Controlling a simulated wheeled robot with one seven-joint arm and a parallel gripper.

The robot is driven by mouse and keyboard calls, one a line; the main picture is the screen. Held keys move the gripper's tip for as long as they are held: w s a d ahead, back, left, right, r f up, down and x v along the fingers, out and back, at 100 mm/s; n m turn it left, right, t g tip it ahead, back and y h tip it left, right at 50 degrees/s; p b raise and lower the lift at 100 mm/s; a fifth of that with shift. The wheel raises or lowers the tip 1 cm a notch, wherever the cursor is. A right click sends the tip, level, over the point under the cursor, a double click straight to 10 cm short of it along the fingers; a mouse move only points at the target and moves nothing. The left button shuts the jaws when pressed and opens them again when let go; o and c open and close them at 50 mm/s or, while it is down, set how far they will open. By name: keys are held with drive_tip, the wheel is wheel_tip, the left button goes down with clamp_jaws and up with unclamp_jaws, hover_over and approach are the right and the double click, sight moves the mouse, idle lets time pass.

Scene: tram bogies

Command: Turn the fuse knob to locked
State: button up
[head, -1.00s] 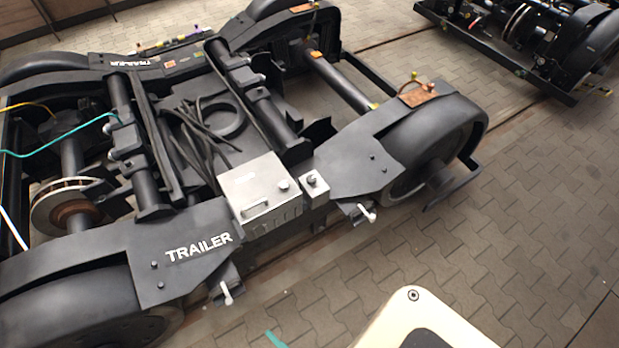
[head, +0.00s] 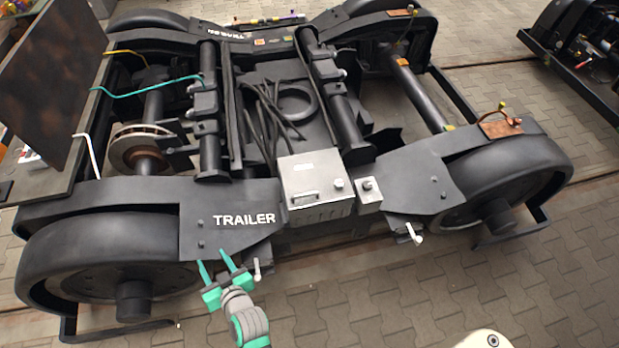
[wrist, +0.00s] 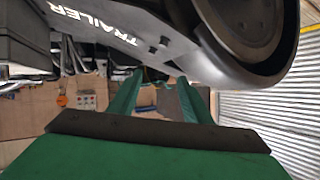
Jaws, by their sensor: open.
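A grey metal box (head: 315,185) with a handle sits on the near side frame of the bogie. A round knob (head: 338,183) is on its top right. A smaller pale box (head: 368,193) with its own small knob (head: 367,184) stands just right of it. I cannot tell which is the fuse knob, nor read its setting. My green gripper (head: 214,262) is open and empty, below and left of both boxes, near the TRAILER lettering (head: 244,218). In the wrist view, its fingers (wrist: 162,78) reach toward the bogie's underside; no knob shows there.
The black bogie frame (head: 420,175) and its wheels (head: 90,250) fill the space beyond my gripper. White-ended levers (head: 413,234) stick out under the near side frame. A dark panel (head: 50,80) stands at left. Paved floor in front is clear.

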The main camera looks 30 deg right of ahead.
drive_tip(key=w+d+r+n+g+y, duration=0.1)
drive_tip(key=w+d+n+g, duration=0.15)
drive_tip(key=w, duration=0.65)
drive_tip(key=w+d+r+n+g+y, duration=0.1)
drive_tip(key=w+d+n, duration=0.3)
drive_tip(key=w, duration=0.4)
wheel_tip(320, 180, up, 7)
drive_tip(key=n+g+h, duration=0.4)
drive_tip(key=g+h, duration=0.1)
drive_tip(key=g, duration=0.5)
hover_over(340, 183)
drive_tip(key=shift+t, duration=0.35)
wheel_tip(340, 183, down, 10)
drive_tip(key=shift+r, duration=0.1)
drive_tip(key=c, duration=1.1)
